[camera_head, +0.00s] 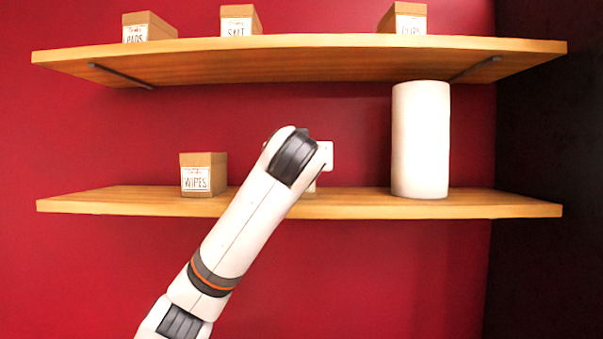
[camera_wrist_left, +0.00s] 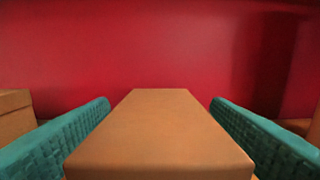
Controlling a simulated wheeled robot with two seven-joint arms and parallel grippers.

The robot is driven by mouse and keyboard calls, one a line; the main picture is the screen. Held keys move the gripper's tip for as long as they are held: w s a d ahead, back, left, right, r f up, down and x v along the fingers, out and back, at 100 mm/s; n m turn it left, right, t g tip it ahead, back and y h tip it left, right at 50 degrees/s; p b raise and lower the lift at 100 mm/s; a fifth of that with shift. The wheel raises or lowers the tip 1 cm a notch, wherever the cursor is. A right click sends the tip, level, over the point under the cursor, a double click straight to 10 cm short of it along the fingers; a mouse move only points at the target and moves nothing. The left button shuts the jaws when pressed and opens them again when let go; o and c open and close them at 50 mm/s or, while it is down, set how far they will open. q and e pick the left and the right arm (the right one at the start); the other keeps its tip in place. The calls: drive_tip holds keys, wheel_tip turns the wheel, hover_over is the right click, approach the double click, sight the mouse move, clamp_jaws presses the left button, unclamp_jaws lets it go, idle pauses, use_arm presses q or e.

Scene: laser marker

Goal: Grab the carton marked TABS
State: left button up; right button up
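A brown carton (camera_wrist_left: 160,135) sits between the two teal fingers of my left gripper (camera_wrist_left: 161,101) in the left wrist view. The fingers are open, with a gap on each side of the carton. No label shows on the faces in that view, so I cannot read whether it is marked TABS. In the head view my left arm reaches up to the lower shelf, and its wrist hides most of this carton and the fingers. No TABS label is readable on any carton. My right gripper is not in view.
The lower shelf (camera_head: 120,201) also holds a WIPES carton (camera_head: 203,175) to the left and a tall white cylinder (camera_head: 420,140) to the right. The upper shelf (camera_head: 300,62) overhead bears PADS (camera_head: 148,28), SALT (camera_head: 240,20) and another carton (camera_head: 404,19), perhaps CLIPS.

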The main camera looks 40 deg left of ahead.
use_arm(q)
drive_tip(key=c, duration=0.9)
